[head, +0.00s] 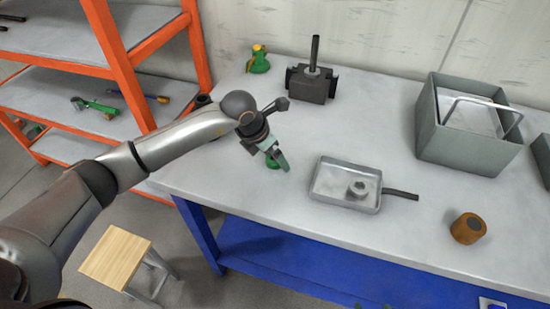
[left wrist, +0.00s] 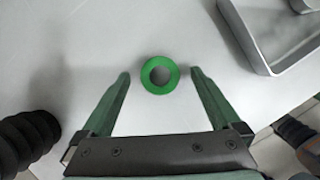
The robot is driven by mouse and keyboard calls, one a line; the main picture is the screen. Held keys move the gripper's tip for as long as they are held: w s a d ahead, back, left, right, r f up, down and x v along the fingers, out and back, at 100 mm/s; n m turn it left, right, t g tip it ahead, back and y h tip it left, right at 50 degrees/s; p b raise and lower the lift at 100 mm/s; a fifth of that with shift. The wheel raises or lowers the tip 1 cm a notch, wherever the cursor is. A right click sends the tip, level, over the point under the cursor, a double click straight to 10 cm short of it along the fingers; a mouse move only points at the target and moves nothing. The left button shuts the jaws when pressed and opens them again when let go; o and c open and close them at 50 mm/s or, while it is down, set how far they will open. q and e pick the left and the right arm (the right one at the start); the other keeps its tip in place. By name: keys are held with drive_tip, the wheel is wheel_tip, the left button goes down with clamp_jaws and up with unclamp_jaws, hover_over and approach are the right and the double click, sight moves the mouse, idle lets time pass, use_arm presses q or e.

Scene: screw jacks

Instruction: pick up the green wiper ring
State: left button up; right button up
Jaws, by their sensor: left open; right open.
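The green wiper ring (left wrist: 148,75) lies flat on the pale worktop in the left wrist view, its hole facing up. It also shows in the head view (head: 272,163), partly hidden behind my gripper. My left gripper (left wrist: 160,73) is open, with one green finger on each side of the ring and a visible gap on both sides. In the head view my left gripper (head: 280,158) reaches in from the left, over the ring; how high its tips are above the worktop is hard to tell. My right gripper cannot be made out.
A metal tray (head: 318,188) with a handle and a small metal part stands just right of the ring. Behind are a dark block with a rod (head: 312,85) and a green jack (head: 258,62). A grey bin (head: 455,148) and a brown cylinder (head: 468,228) are further right.

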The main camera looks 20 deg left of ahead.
use_arm(q)
drive_tip(key=shift+f, duration=0.1)
drive_tip(key=shift+c, duration=0.2)
drive_tip(key=c, duration=1.3)
drive_tip(key=shift+c, duration=0.4)
